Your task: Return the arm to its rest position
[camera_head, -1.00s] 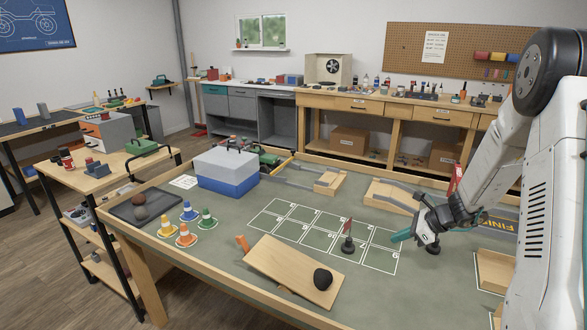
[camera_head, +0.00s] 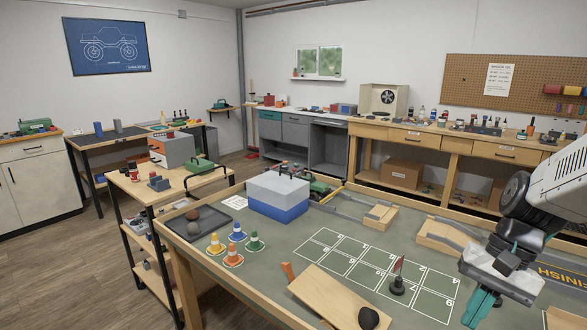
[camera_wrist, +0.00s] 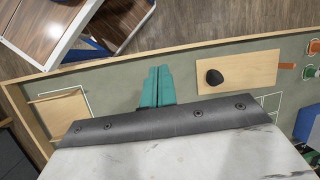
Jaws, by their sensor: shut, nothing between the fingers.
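My gripper (camera_head: 482,309) hangs at the right side of the head view, over the front right part of the table, with its teal fingers pointing down. The fingers are together and hold nothing. In the wrist view my gripper (camera_wrist: 157,86) also shows its teal fingers side by side, above the green mat near the table's wooden edge. My arm folds down from the right edge of the head view. Nothing touches the fingers.
The table (camera_head: 190,290) has a raised wooden rim. A wooden ramp board (camera_head: 330,300) with a dark rock (camera_head: 369,318) lies left of my gripper. Several cones and a blue-white box (camera_head: 279,197) are farther left.

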